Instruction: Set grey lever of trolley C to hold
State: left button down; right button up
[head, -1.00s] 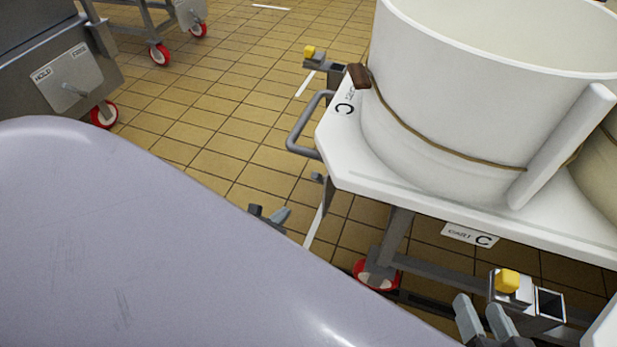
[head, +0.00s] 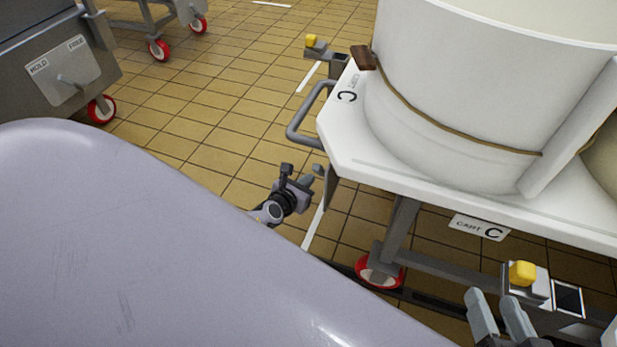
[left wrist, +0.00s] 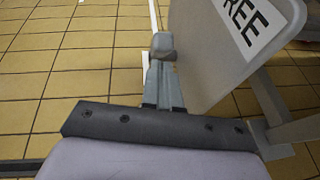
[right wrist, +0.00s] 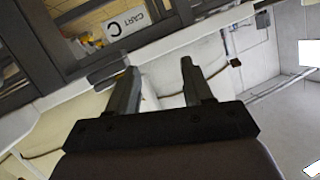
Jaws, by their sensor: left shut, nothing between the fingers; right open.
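Trolley C (head: 345,150) stands at the right in the head view, a white-topped cart with a large white vat (head: 450,110) on it. Its grey lever (head: 318,170) shows as a small knob at the left end of the trolley, and in the left wrist view as a grey knob (left wrist: 163,45) beside a plate (left wrist: 215,60) that reads "FREE". The HOLD marking of this plate is out of view. My left gripper (head: 306,181) is shut and empty, its tips right at the knob; contact cannot be told. My right gripper (head: 498,312) is open and empty near the trolley's front side.
A yellow-capped bracket (head: 522,274) is just above my right gripper. A bent grey handle (head: 305,125) sticks out from the trolley's left end. Another trolley with a HOLD/FREE plate (head: 65,75) stands at upper left. Tiled floor (head: 210,120) between is clear.

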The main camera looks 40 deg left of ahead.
pick_arm(q)
jog(key=shift+w+r, duration=0.15)
jog(key=shift+w, duration=0.3)
